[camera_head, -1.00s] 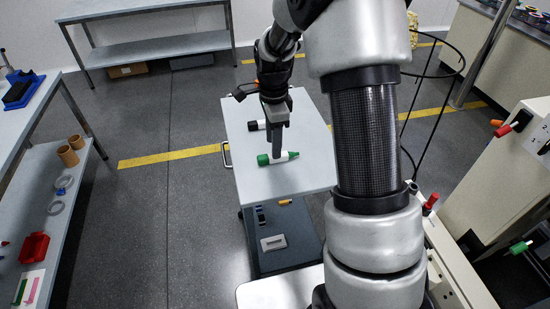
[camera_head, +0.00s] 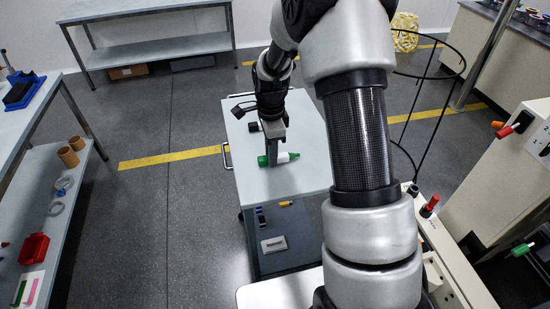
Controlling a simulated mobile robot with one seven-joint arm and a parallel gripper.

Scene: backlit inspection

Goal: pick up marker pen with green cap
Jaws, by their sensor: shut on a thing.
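The marker pen with green cap (camera_head: 286,157) has a white body and green ends. It lies crosswise over the pale top of the cart (camera_head: 300,182) in the head view. My gripper (camera_head: 273,160) points down and is shut on the marker near its left end. The fingers cover part of the pen there. I cannot tell whether the pen touches the cart top or is slightly above it.
A side table with a red bin (camera_head: 34,248) stands left. The front of the cart top is clear.

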